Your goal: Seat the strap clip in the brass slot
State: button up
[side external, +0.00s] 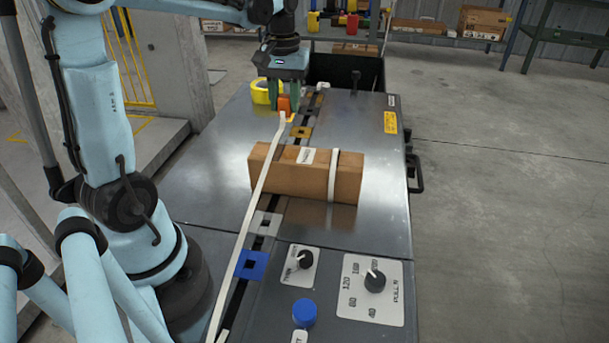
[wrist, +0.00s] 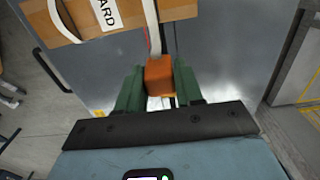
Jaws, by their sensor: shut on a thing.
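My gripper (side external: 287,103) has green fingers and is shut on the orange strap clip (side external: 284,104), above the far part of the bench. In the wrist view the clip (wrist: 159,76) sits between both fingers (wrist: 159,88). A white strap (side external: 262,180) runs from the clip over the cardboard carton and down toward the near left. The brass slot (side external: 300,132) is a small brass-coloured plate with a dark opening, just in front and to the right of the clip. The clip is apart from it. The fingers hide the slot in the wrist view.
The carton (side external: 335,180) lies across the bench, with a second white band around its right part. A silver slot plate (side external: 265,223) and a blue one (side external: 253,265) lie nearer. The bench top (side external: 365,130) to the right is clear.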

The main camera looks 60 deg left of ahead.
jog(key=w+a+f, duration=0.8)
jog(key=w+a, duration=0.3)
jog(key=shift+w+a, duration=0.15)
jog(key=shift+w, duration=0.05)
dwell(0.4)
jog(key=shift+f, duration=2.4)
jog(key=shift+f, duration=0.5)
dwell(0.4)
jog(key=o, duration=1.1)
jog(key=shift+r, duration=0.1)
notch_tip(320, 180, up, 12)
